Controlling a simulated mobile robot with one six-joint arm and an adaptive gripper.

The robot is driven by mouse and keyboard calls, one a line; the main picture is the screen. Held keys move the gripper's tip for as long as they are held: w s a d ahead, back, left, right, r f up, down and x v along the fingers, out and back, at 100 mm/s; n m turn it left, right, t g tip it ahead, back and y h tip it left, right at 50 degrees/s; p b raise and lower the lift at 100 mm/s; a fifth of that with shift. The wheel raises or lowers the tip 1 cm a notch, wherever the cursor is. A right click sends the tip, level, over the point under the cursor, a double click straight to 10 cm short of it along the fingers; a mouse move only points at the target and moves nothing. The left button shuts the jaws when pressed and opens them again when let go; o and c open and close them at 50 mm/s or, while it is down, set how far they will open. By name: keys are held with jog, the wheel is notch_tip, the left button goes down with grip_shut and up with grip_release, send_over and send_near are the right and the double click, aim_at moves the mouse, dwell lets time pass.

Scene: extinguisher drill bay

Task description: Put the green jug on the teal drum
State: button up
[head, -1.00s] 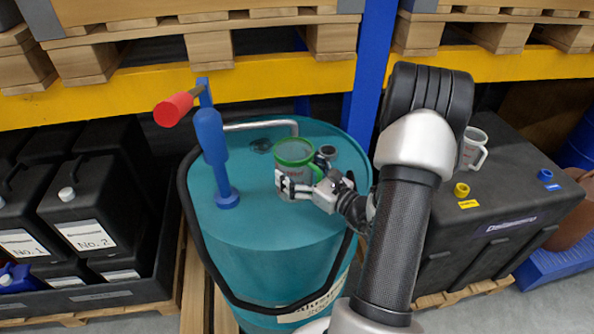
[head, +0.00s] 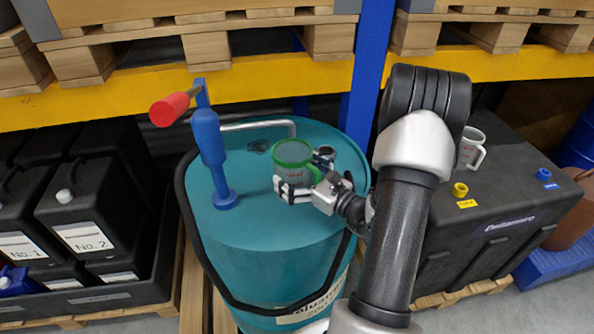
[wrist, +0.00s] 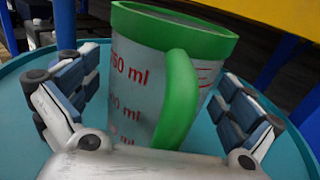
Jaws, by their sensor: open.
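The green jug (head: 291,165) is a clear measuring cup with a green rim, green handle and red markings. It appears to stand upright on top of the teal drum (head: 262,222), on the right part of the lid. My gripper (head: 302,194) is at the jug's near side, low on its body. In the wrist view the jug (wrist: 140,75) is between my open fingers (wrist: 155,95), with its handle towards me. A gap shows beside the right finger; contact at the left finger is unclear. The jug's base is hidden by my gripper.
A yellow shelf beam (head: 250,77) is behind.

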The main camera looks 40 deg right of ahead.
jog(key=shift+r, duration=0.15)
jog(key=shift+s+d, duration=0.1)
jog(key=shift+s, duration=0.2)
jog(key=s, duration=0.3)
jog(key=s+p, duration=0.1)
jog(key=s, duration=0.6)
jog(key=shift+s+d+p, duration=0.35)
jog(key=shift+d, duration=0.05)
jog(key=shift+s, duration=0.35)
jog(key=shift+a, duration=0.1)
